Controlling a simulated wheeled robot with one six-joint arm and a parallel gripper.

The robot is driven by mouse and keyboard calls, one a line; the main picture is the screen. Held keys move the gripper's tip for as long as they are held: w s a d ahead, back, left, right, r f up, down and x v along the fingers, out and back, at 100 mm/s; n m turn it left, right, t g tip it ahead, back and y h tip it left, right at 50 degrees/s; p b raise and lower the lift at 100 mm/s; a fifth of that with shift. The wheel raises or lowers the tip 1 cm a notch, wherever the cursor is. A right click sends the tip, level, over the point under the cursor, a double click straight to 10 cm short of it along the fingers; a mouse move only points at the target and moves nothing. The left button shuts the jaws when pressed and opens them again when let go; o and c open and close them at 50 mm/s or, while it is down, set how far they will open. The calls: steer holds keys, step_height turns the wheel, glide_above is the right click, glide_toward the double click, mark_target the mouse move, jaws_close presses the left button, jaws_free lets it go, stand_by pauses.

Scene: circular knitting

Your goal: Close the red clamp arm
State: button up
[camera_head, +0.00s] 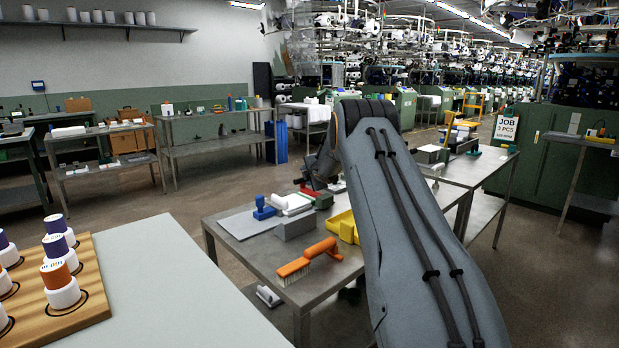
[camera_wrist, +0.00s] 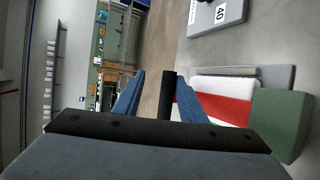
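The red clamp arm (camera_wrist: 190,104) shows in the wrist view just right of centre, partly behind my right finger. A dark bar (camera_wrist: 168,92), perhaps its handle, stands between my two blue fingers, nearer the right one. My gripper (camera_wrist: 160,78) is open around this bar, with a clear gap on the left. I cannot tell whether the right finger touches it. Red and white parts lie beside a green block (camera_wrist: 280,122). In the head view, a little of the red clamp arm (camera_head: 307,191) shows beside my wrist; my arm hides my fingertips.
On the metal table (camera_head: 318,292) are an orange-handled brush (camera_head: 309,258), a yellow bin (camera_head: 343,226), a blue stamp-like piece (camera_head: 263,208) and a grey block (camera_head: 295,225). A grey piece marked 40 (camera_wrist: 213,18) lies near the fixture. A wooden cone board (camera_head: 90,290) stands front left.

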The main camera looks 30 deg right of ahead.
mark_target(311, 194)
steer(key=shift+w+a+f, duration=0.15)
steer(key=shift+a+f, duration=0.1)
steer(key=shift+a, duration=0.45)
steer(key=shift+d, duration=0.15)
steer(key=shift+s, duration=0.2)
steer(key=v, duration=0.1)
steer(key=b+v, duration=0.1)
steer(key=v, duration=0.3)
steer(key=shift+w+a+r, duration=0.15)
steer(key=shift+a, duration=0.15)
steer(key=shift+s+d+r+b, duration=0.15)
steer(key=shift+s+d+r, duration=0.1)
steer(key=shift+s, duration=0.25)
steer(key=shift+s+d+r+b, duration=0.15)
steer(key=shift+s+d, duration=0.15)
steer(key=shift+s, duration=0.2)
steer(key=shift+s+d+r, duration=0.1)
steer(key=shift+s+r, duration=0.05)
steer(key=shift+s, duration=0.25)
